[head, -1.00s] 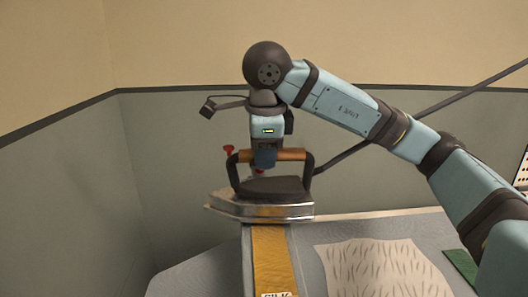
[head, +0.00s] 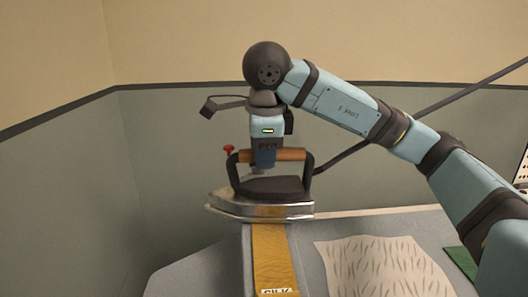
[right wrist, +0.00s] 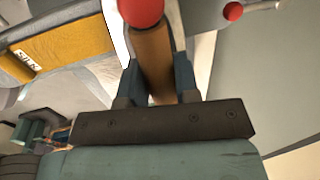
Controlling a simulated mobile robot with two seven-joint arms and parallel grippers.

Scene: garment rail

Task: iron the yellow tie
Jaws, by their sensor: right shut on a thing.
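The yellow tie (head: 270,255) lies lengthwise on the grey ironing board (head: 205,275), with a white label reading SILK at its near end. It also shows at the upper left of the right wrist view (right wrist: 65,45). The iron (head: 262,208), with a silver body, dark top and wooden handle, is over the tie's far end and hides it. I cannot tell whether its sole touches the tie. My right gripper (head: 265,160) is shut on the iron's handle from above; the right wrist view shows the handle (right wrist: 152,60) between its fingers. My left gripper is not in view.
A pale cloth with dark dashes (head: 385,268) lies right of the tie, with a green piece (head: 462,263) beyond it. A dark rod (head: 455,98) slants behind my right arm. Grey and beige walls stand behind. The board left of the tie is bare.

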